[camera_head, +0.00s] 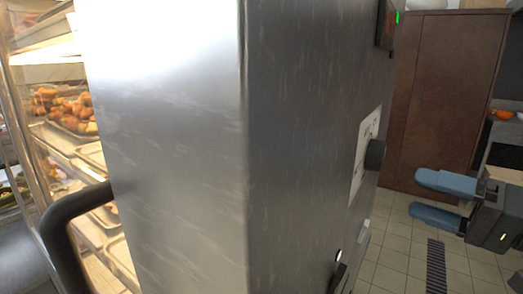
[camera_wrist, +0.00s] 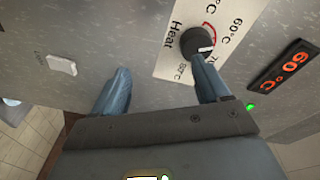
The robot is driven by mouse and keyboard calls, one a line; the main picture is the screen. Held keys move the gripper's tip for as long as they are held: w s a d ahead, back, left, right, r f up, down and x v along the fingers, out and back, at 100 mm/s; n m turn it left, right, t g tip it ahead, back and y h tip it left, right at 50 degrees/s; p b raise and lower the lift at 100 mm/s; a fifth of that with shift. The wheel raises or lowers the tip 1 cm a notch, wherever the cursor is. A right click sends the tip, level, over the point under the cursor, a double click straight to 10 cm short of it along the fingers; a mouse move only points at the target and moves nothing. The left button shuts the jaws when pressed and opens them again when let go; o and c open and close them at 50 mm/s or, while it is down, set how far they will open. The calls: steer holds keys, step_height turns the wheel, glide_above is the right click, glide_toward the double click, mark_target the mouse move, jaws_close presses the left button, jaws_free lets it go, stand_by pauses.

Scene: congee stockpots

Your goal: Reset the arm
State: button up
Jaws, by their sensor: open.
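My gripper (camera_head: 415,194) is at the right of the head view, its two blue fingers spread apart and pointing left at a steel cabinet's control side. Nothing is between the fingers. In the wrist view the gripper (camera_wrist: 160,70) faces the cabinet's panel. A dark round knob (camera_head: 375,153) sticks out of a white label there, and a clear gap separates it from the fingertips in the head view. The knob (camera_wrist: 197,42) appears just beyond the right finger in the wrist view. Most of my arm is out of view.
The steel cabinet (camera_head: 300,150) fills the middle. It has a dark handle (camera_head: 62,225), a lit display reading 60°C (camera_wrist: 285,66) and a white switch (camera_wrist: 62,64). Food trays (camera_head: 70,110) stand at left. A brown cabinet (camera_head: 445,90) stands behind, with a floor grate (camera_head: 436,265) in front.

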steer(key=s+a+f+m+t+h, duration=0.15)
steer(key=f+h, duration=0.25)
steer(key=f, duration=0.4)
steer(key=s+a+f+m+t+h, duration=0.1)
steer(key=s+f+m+h, duration=0.2)
steer(key=f, duration=0.6)
steer(key=s+f+h, duration=0.4)
steer(key=s+f, duration=0.4)
steer(key=s, duration=0.2)
steer(key=s+a+r+n+h, duration=0.1)
steer(key=s+n, duration=0.3)
steer(key=s, duration=0.7)
steer(key=s+a+r+n+h, duration=0.1)
steer(key=s+r+n, duration=0.3)
steer(key=s, duration=0.7)
steer(key=shift+s+a+r, duration=0.15)
steer(key=shift+s+a, duration=0.25)
steer(key=shift+a, duration=0.15)
